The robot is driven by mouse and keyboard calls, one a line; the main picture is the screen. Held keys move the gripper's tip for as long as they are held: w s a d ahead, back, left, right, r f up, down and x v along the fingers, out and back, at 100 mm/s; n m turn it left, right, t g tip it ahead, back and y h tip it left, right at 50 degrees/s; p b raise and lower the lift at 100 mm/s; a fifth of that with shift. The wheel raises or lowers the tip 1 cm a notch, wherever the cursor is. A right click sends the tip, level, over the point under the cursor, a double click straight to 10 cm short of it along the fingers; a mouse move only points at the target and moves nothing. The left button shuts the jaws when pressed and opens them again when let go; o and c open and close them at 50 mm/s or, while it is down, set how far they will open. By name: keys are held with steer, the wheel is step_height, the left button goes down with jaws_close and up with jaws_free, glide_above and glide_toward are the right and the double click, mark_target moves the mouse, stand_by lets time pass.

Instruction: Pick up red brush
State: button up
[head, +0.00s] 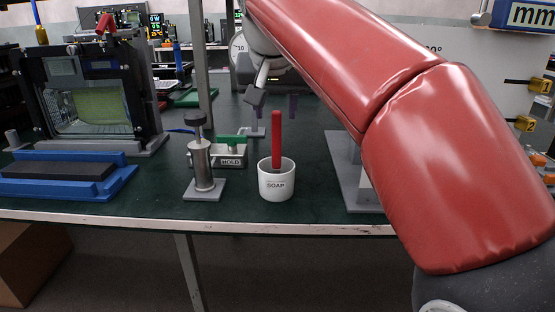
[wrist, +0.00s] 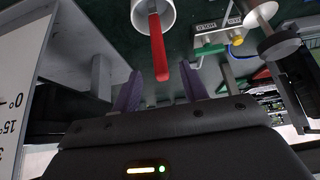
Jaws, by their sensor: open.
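The red brush (head: 276,142) stands upright, its red handle rising out of a white cup marked SOAP (head: 276,188). The cup hides its lower end. My gripper (head: 276,108) is open, with its purple fingers showing on either side near the handle's upper part. In the wrist view, the red brush (wrist: 158,50) points from the white cup (wrist: 140,16) toward the gap between the purple fingers of my gripper (wrist: 160,90). The handle's end appears near the fingertips, with space on both sides. I see no contact.
A metal post with a black knob (head: 202,165) stands left of the cup, with a green-handled MOLD block (head: 230,152) behind. A blue tray (head: 120,182) lies at far left. A grey stand (head: 352,175) is at right. The table's front edge (head: 300,229) is close.

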mark_target(276, 115)
steer(key=x, duration=0.5)
steer(key=shift+w, duration=0.5)
jaws_close()
